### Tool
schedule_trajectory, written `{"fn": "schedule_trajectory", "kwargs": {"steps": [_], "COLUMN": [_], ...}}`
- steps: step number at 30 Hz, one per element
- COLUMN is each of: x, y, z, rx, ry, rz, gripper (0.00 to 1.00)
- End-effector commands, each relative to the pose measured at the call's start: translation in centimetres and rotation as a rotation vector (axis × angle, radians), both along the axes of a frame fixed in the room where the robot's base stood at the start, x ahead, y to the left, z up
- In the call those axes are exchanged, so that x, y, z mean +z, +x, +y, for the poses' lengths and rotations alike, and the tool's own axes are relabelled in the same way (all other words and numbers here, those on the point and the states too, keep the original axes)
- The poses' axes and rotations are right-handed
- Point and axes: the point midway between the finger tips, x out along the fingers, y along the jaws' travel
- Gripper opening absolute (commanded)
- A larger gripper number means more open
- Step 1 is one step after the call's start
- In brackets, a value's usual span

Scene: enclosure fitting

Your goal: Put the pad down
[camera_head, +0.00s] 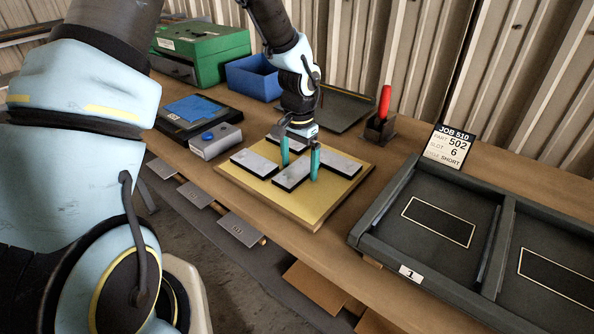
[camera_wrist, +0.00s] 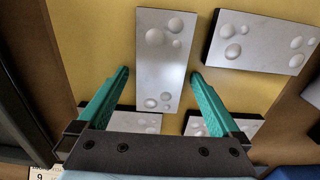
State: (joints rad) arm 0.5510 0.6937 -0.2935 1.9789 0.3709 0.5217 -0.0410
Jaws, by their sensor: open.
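A pale grey pad with a dark edge (camera_wrist: 166,60) lies on a yellow board (camera_head: 240,183). My gripper (camera_wrist: 160,74) is open, with one teal finger on each side of this pad. A gap shows between each finger and the pad in the wrist view. In the head view my gripper (camera_head: 301,162) is low over the middle of the board, and the pad (camera_head: 292,177) lies between its fingers. The pad's top has round bumps in the wrist view. Whether the fingertips touch the board is hard to tell.
Other pads lie close by on the board, one at its left (camera_head: 254,162) and one at its right (camera_head: 342,166). A dark tray (camera_head: 376,213) with outlined recesses stands at right, beside a job card (camera_head: 451,146).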

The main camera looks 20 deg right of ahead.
Motion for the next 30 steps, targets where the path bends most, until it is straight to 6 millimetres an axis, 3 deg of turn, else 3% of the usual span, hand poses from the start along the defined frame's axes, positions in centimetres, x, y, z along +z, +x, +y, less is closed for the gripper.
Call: {"fn": "schedule_trajectory", "kwargs": {"steps": [3,30], "x": [0.0,0.08], "y": [0.0,-0.02], "z": [0.0,-0.05], "rx": [0.0,-0.001], "ry": [0.0,-0.001], "rz": [0.0,0.0], "gripper": [1.0,0.0]}}
